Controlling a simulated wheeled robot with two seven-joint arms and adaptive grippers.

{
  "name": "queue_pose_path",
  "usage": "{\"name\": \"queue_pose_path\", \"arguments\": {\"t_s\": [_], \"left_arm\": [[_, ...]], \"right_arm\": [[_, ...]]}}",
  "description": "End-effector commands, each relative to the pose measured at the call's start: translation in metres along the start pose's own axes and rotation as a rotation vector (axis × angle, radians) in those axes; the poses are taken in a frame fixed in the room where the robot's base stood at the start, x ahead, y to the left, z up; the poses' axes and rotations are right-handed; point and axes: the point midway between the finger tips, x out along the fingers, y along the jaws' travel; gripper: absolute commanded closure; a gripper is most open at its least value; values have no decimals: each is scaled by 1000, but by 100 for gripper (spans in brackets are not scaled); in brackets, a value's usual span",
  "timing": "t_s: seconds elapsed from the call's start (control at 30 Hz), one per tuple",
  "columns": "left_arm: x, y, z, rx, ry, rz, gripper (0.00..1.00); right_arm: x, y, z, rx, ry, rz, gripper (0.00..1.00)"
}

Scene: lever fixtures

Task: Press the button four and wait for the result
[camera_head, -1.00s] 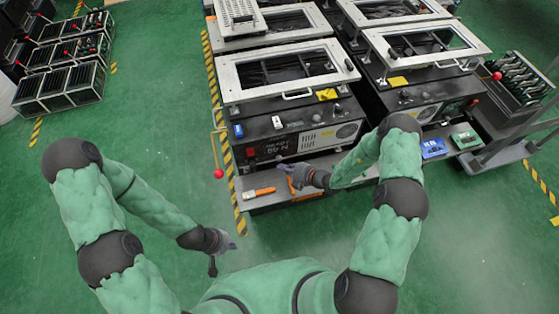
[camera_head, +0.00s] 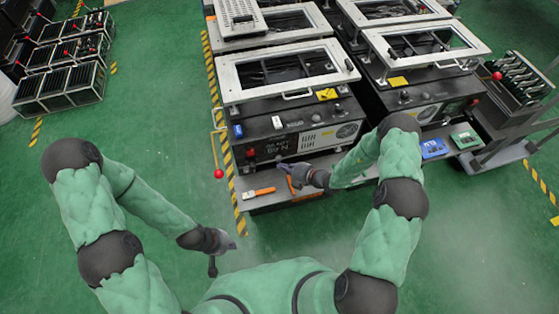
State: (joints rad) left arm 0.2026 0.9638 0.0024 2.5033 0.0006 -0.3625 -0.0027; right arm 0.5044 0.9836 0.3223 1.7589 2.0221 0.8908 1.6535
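No button marked four can be made out at this size. My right gripper (camera_head: 283,168) is in front of this panel, just below the display, pointing left at it. Whether it touches the panel cannot be told. My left gripper (camera_head: 226,250) hangs low over the green floor, away from the machine, with nothing seen in it. The finger state of both is too small to tell.
An orange-handled tool (camera_head: 260,192) lies on the machine's front ledge. A red-knobbed lever (camera_head: 218,173) is at its left side. A second machine (camera_head: 425,105) stands to the right, with blue (camera_head: 433,148) and green (camera_head: 465,139) devices near it.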

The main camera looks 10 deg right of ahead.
Motion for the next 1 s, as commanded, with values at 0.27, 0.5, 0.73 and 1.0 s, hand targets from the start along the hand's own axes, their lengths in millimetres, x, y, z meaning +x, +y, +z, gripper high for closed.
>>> {"name": "queue_pose_path", "arguments": {"t_s": [0.27,0.5,0.73,1.0], "left_arm": [[0,0,0,0,0,0,100],[0,0,0,0,0,0,100],[0,0,0,0,0,0,100],[1,0,0,0,0,0,100]], "right_arm": [[5,4,3,0,1,0,100],[4,4,3,0,0,0,100],[6,4,4,-1,0,0,100],[8,6,5,-1,0,0,100]]}}
